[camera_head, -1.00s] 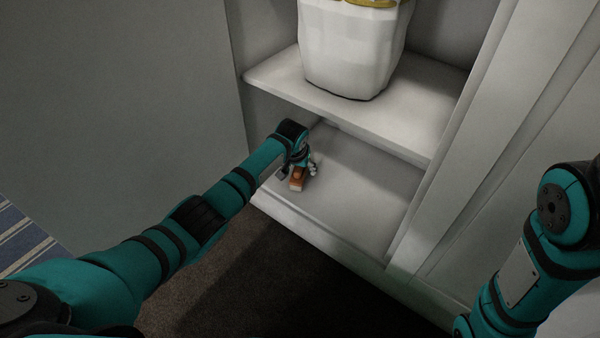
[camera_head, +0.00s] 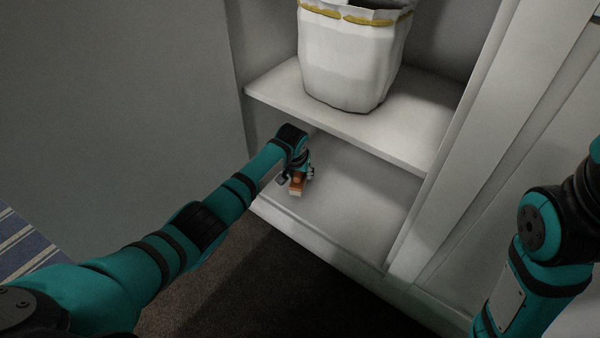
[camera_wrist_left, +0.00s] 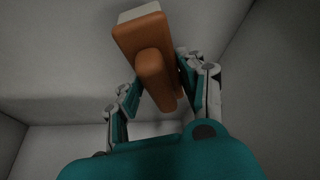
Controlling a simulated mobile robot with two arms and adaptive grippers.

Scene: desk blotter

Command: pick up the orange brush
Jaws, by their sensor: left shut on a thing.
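The orange brush (camera_head: 297,186) is at the bottom shelf of a white cabinet, at its left side. It has an orange wooden body and a pale bristle end. My left gripper (camera_head: 297,176) is on it, with its fingers at both sides. In the left wrist view the brush (camera_wrist_left: 152,62) lies between the two fingers of the left gripper (camera_wrist_left: 160,92), which is shut on it. I cannot tell whether the brush touches the shelf. My right arm shows at the right edge of the head view; its gripper is out of view.
The bottom shelf (camera_head: 365,205) is otherwise bare. An upper shelf (camera_head: 415,130) lies close above the left gripper and bears a white bin (camera_head: 345,60) with yellow trim. The cabinet's left wall is near the gripper. Dark carpet (camera_head: 270,290) lies in front.

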